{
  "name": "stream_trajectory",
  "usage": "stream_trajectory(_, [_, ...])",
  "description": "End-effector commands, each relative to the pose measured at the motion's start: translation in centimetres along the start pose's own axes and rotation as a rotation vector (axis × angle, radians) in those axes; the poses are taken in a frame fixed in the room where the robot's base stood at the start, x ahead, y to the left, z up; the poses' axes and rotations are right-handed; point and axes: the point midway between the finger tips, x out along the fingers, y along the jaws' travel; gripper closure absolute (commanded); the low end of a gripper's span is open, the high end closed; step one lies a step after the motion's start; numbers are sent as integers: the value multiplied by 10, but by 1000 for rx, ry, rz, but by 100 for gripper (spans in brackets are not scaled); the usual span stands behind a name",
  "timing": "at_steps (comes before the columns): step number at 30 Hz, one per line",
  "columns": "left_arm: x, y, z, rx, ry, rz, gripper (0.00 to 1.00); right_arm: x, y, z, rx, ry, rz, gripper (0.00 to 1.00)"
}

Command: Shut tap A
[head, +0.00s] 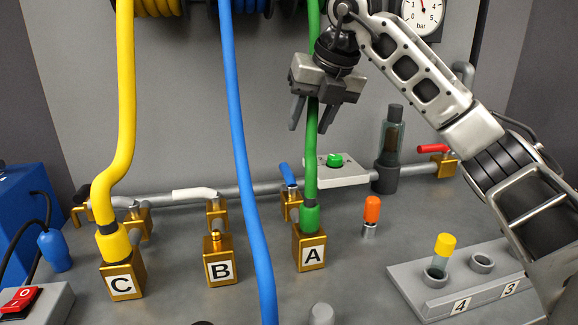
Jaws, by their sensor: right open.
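The brass block labelled A (311,253) stands on the bench with a green hose (311,165) plugged into its top. Behind it, a brass tap (291,208) on the grey pipe carries a blue lever (286,174). The lever points away from me, leaning slightly left. My right gripper (312,125) is open, fingers down, above and a little right of the blue lever. The green hose shows between its fingers; I cannot tell whether it is between them or behind. My left gripper is not in view.
Blocks B (220,265) and C (122,282) stand left; a yellow hose (125,90) enters C. A blue hose (240,130) hangs in front. A white lever (193,194) and red lever (433,149) sit along the pipe. A green-button box (337,172) and orange-capped part (371,212) are right.

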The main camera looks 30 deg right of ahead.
Motion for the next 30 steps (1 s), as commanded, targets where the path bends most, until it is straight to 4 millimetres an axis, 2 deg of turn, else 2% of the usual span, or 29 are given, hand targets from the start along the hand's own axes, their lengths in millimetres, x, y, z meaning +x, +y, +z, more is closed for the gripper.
stream_trajectory(1, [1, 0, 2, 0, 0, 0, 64, 14, 0, -2, -1, 6, -1, 59])
stream_trajectory(6, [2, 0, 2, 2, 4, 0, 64, 52, 0, -2, -2, 6, 1, 59])
stream_trajectory(15, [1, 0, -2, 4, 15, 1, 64, 106, 2, -1, -3, 4, 3, 59])
stream_trajectory(21, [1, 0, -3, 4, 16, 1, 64, 121, 1, -1, -4, 2, 3, 59])
stream_trajectory(30, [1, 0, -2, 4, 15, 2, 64, 123, 2, -1, -4, 1, 4, 59])
